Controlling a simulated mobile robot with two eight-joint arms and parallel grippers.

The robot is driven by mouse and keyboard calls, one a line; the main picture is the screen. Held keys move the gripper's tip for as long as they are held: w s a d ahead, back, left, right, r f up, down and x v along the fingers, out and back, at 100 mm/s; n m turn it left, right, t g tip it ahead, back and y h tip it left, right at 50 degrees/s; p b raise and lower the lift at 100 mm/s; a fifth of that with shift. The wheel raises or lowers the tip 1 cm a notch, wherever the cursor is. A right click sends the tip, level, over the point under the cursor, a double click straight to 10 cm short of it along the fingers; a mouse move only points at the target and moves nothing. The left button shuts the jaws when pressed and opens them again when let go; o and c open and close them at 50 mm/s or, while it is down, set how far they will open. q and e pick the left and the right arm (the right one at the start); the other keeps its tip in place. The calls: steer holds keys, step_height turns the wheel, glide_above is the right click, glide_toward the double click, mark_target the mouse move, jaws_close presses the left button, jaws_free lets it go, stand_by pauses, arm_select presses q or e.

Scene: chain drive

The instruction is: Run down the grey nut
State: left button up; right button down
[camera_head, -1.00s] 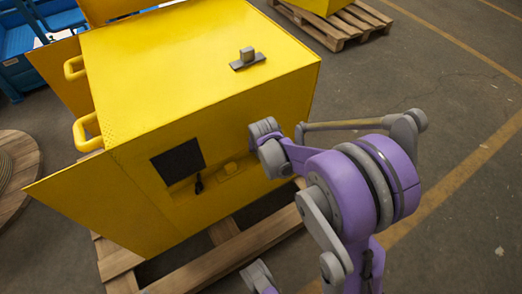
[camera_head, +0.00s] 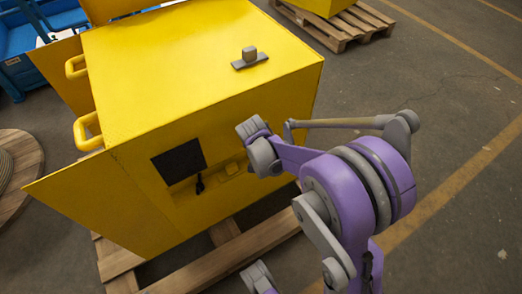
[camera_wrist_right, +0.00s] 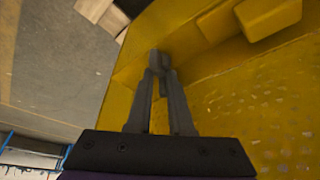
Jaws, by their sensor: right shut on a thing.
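My right gripper (camera_wrist_right: 159,78) shows in the right wrist view with its two fingers closed together at the tips. A small dark grey piece (camera_wrist_right: 156,57) sits at the fingertips, and the fingers are shut on it. It looks like the grey nut, but it is dim and mostly covered, so its seating and any thread are hidden. Yellow surfaces lie close behind and to the right of the fingers. In the head view my right arm reaches to the near face of the yellow cabinet (camera_head: 210,65); its gripper is hidden there. My left gripper is not recognisable in view.
A grey block on a small plate (camera_head: 249,58) lies on the cabinet top. The near face has a dark square opening (camera_head: 180,162). The cabinet stands on a wooden pallet (camera_head: 215,262). Yellow handles (camera_head: 86,130) stick out at the left. Floor on the right is clear.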

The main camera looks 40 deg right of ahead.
steer(key=c, duration=0.8)
jaws_free()
steer(key=shift+r, duration=0.1)
arm_select(q)
step_height(320, 180, up, 4)
steer(key=p, duration=0.3)
steer(key=shift+s+f, duration=0.15)
arm_select(e)
steer(key=v, duration=1)
steer(key=shift+a+r, duration=0.2)
steer(key=shift+r, duration=0.05)
steer(key=shift+s, duration=0.1)
steer(key=s+a+n+t+y, duration=0.25)
steer(key=s+a+n, duration=0.9)
steer(key=s, duration=0.65)
arm_select(q)
step_height(320, 180, up, 17)
steer(key=w+p, duration=0.2)
steer(key=p, duration=1.3)
steer(key=shift+r+t, duration=0.2)
steer(key=shift+t, duration=0.2)
arm_select(e)
step_height(320, 180, up, 18)
steer(key=w+a+m, duration=0.1)
steer(key=w, duration=0.1)
steer(key=shift+y, duration=0.45)
